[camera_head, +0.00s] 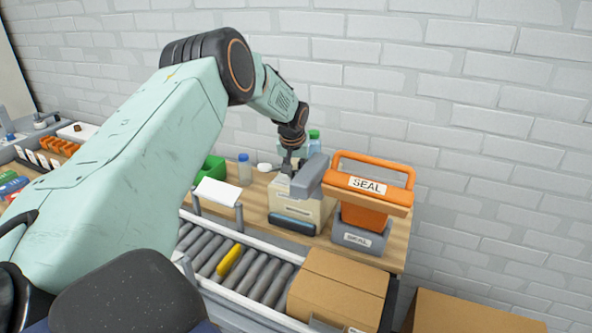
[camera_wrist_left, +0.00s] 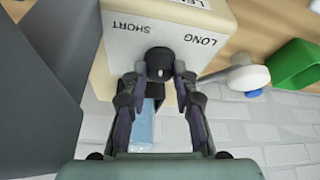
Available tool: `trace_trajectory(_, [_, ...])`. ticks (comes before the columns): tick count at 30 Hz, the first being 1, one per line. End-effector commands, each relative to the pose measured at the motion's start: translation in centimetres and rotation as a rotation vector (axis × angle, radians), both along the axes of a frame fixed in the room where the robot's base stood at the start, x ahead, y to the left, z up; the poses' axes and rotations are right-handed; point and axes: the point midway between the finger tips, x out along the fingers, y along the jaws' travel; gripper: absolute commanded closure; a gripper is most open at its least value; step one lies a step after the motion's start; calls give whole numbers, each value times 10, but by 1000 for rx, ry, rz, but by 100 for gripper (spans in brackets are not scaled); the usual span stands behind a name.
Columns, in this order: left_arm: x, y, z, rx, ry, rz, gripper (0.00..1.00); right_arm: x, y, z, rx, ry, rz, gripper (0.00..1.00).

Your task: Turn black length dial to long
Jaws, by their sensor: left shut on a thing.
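The black length dial (camera_wrist_left: 158,58) sits on the top face of a cream box (camera_wrist_left: 165,18), which also shows in the head view (camera_head: 318,210). The words SHORT and LONG are printed on that face, upside down in the wrist view. A small pale mark shows on the dial, but I cannot tell which word it points to. My left gripper (camera_wrist_left: 159,72) is shut on the dial, one finger on each side. In the head view my left gripper (camera_head: 290,163) is over the top of the box, and the dial is hidden. My right gripper is not in view.
An orange-handled SEAL device (camera_head: 365,205) stands right of the box. A bottle (camera_head: 245,170) and green bin (camera_head: 213,168) stand to the left. A roller conveyor (camera_head: 250,275) with a cardboard box (camera_head: 338,285) runs in front. A brick wall is behind.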

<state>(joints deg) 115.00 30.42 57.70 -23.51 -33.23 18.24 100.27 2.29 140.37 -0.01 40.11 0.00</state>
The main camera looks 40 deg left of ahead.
Motion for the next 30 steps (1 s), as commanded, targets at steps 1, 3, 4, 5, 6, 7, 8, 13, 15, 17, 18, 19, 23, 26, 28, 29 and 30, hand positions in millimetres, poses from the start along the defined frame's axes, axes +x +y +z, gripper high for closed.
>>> trace_trajectory(1, [-1,0,-1,-1,4,0,100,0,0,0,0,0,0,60])
trace_trajectory(3, [-1,0,-1,-1,4,0,100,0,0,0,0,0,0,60])
trace_trajectory(4, [-1,0,-1,-2,5,0,100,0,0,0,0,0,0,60])
trace_trajectory(5, [-1,0,-1,-1,5,-1,100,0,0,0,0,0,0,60])
trace_trajectory(6, [-1,0,-1,-2,5,-3,100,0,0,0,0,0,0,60])
trace_trajectory(7, [-1,0,-1,-1,5,-6,100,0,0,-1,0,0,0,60])
trace_trajectory(8, [-2,0,-1,-2,5,-10,100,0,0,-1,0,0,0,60])
trace_trajectory(13, [-2,1,-2,-4,4,-62,100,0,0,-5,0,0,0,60])
trace_trajectory(15, [-2,1,-2,-4,3,-100,100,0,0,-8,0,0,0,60])
trace_trajectory(17, [-2,2,-3,-3,4,-141,100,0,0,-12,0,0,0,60])
trace_trajectory(18, [-2,2,-3,-4,3,-172,100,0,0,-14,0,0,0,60])
trace_trajectory(19, [-2,2,-3,-4,3,-197,100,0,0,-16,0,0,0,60])
trace_trajectory(23, [-3,3,-5,-5,2,-313,100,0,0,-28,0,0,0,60])
trace_trajectory(26, [-3,4,-5,-4,1,-409,100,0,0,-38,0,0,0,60])
trace_trajectory(28, [-3,5,-5,-5,2,-476,100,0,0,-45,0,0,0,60])
trace_trajectory(29, [-3,5,-5,-5,1,-503,100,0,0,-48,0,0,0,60])
trace_trajectory(30, [-3,5,-5,-4,1,-542,100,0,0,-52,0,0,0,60])
